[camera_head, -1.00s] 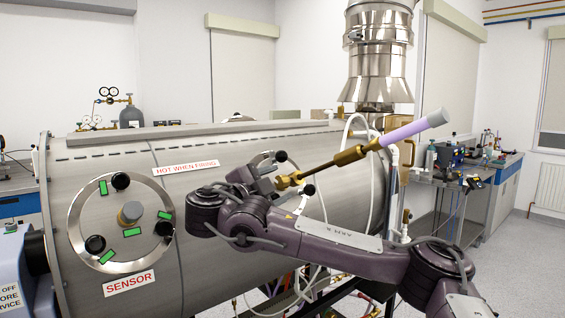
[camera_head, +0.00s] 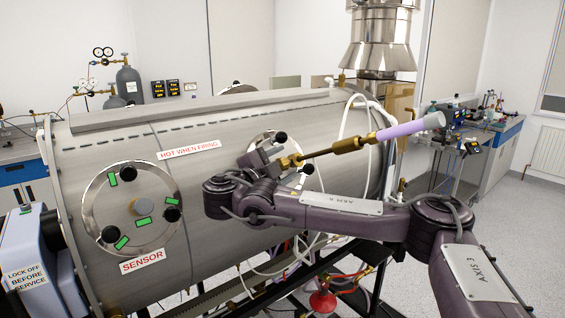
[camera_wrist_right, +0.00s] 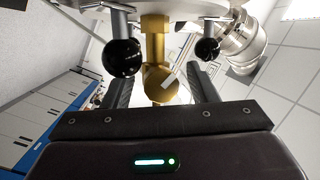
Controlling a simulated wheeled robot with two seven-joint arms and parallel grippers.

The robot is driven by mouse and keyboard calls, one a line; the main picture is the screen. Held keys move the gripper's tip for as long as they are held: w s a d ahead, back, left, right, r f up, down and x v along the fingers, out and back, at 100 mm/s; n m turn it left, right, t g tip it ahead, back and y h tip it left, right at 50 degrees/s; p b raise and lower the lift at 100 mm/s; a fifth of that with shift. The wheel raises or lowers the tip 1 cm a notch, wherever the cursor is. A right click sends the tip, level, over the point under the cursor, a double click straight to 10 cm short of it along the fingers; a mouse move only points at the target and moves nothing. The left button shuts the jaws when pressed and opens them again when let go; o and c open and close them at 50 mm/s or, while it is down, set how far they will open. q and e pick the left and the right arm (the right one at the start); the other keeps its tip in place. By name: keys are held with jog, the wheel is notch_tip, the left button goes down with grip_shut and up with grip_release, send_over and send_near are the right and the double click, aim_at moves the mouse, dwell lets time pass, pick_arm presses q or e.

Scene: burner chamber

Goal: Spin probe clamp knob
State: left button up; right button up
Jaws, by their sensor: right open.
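The probe is a thin brass rod (camera_head: 335,148) with a lilac sleeve (camera_head: 400,129) and a grey end, sticking out up and right from the chamber's right-hand port. A brass fitting (camera_head: 289,162) sits at its lower end. My right gripper (camera_head: 264,158) is at this port, open. In the right wrist view, a round brass knob (camera_wrist_right: 160,84) with a pale mark on its face shows between the two dark fingers, with gaps on both sides. I cannot tell the depth between fingertips and knob. My left gripper is not in view.
Black ball knobs (camera_wrist_right: 122,58) on the port flank the brass knob close to the fingers. The steel chamber (camera_head: 110,150) fills the left, with a round sensor port (camera_head: 97,205). White hoses (camera_head: 347,125) hang behind the probe. Open floor lies at right.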

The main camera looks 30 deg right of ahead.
grip_shut()
jog(key=shift+n, duration=0.5)
jog(key=shift+c, duration=1.5)
grip_release()
jog(key=shift+n, duration=0.3)
jog(key=o, duration=0.7)
